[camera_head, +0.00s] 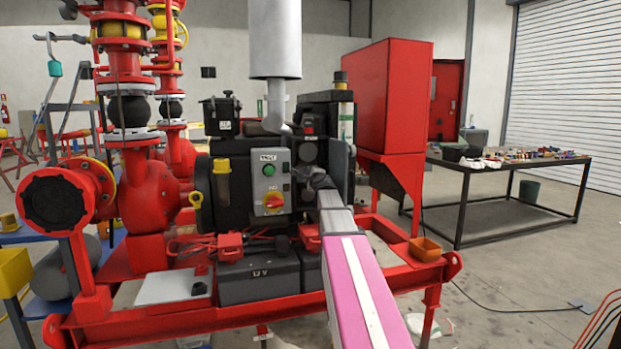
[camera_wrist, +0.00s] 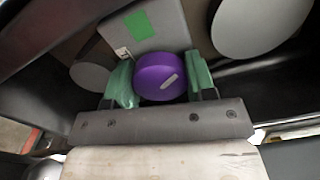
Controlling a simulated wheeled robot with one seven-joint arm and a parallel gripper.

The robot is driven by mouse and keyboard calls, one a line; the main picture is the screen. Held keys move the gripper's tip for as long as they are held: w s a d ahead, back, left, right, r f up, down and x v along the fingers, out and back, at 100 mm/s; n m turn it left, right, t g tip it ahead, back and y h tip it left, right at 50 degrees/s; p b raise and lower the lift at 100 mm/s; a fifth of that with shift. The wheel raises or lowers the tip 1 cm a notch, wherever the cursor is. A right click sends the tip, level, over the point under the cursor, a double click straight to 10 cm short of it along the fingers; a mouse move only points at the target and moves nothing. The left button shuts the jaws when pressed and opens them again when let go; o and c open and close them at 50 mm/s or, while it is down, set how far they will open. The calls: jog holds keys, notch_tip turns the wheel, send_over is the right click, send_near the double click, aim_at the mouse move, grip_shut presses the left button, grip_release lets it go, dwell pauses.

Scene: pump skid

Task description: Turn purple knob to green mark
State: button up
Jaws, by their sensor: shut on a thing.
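The pointer line is not in line with the green mark. In the head view my arm reaches to the machine's right side, and the knob is hidden there.
A grey control box (camera_head: 270,182) with a green button and a red-yellow switch stands left of my gripper. A red cabinet (camera_head: 394,98) is behind to the right. An orange bin (camera_head: 425,250) sits on the red skid frame. A work table (camera_head: 508,170) stands farther right.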

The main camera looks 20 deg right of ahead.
jog(key=n, duration=1.1)
jog(key=shift+n, duration=0.3)
dwell(0.4)
jog(key=o, duration=0.9)
jog(key=s, duration=1.1)
